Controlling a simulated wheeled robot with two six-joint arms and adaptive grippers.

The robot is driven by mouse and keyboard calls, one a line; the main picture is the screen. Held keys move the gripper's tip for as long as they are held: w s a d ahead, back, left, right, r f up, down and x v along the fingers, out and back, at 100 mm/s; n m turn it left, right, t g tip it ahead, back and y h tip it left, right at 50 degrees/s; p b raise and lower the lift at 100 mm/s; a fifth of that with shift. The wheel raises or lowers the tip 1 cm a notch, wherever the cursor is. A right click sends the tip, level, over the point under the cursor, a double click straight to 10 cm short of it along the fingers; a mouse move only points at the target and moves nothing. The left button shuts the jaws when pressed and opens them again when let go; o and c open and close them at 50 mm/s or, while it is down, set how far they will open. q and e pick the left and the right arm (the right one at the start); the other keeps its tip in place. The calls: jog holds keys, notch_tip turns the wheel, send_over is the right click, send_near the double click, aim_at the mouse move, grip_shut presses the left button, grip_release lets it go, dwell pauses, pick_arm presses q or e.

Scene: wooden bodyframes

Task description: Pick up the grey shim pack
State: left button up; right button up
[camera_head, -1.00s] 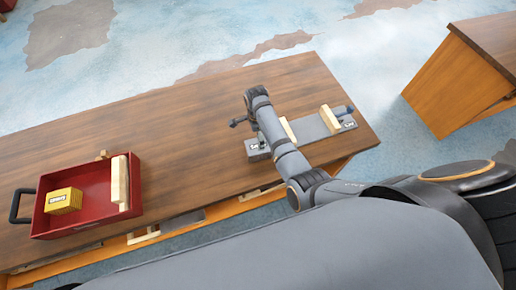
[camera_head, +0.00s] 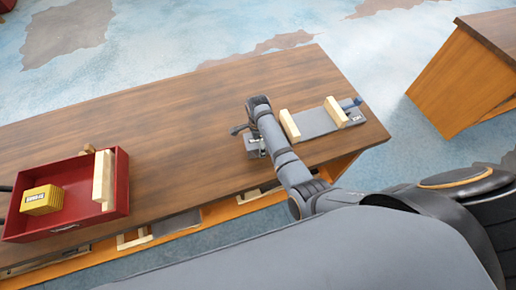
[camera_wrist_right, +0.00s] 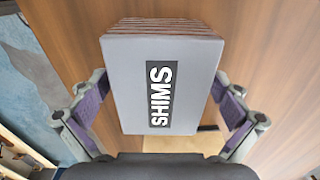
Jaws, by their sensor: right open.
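The grey shim pack (camera_wrist_right: 163,90) fills the middle of the right wrist view, a stack of thin layers with a black "SHIMS" label on its face. My right gripper (camera_wrist_right: 164,112) is open, with one finger on each side of the pack. Gaps show between the fingers and the pack, so it is not gripped. In the head view my right gripper (camera_head: 240,130) is over the table, left of the grey plate, mostly hidden by its own wrist. I cannot make out the pack there for certain.
A grey plate (camera_head: 315,122) with two pale wooden blocks lies at the wooden table's (camera_head: 190,110) right end. A red tray (camera_head: 120,185) holds a yellow box (camera_head: 41,200) and a wooden piece at the left. The table's middle is clear. Another table (camera_head: 460,85) stands at right.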

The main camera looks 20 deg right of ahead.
jog(key=shift+f, duration=0.15)
jog(key=shift+c, duration=0.3)
jog(key=c, duration=1.4)
jog(key=shift+p, duration=0.3)
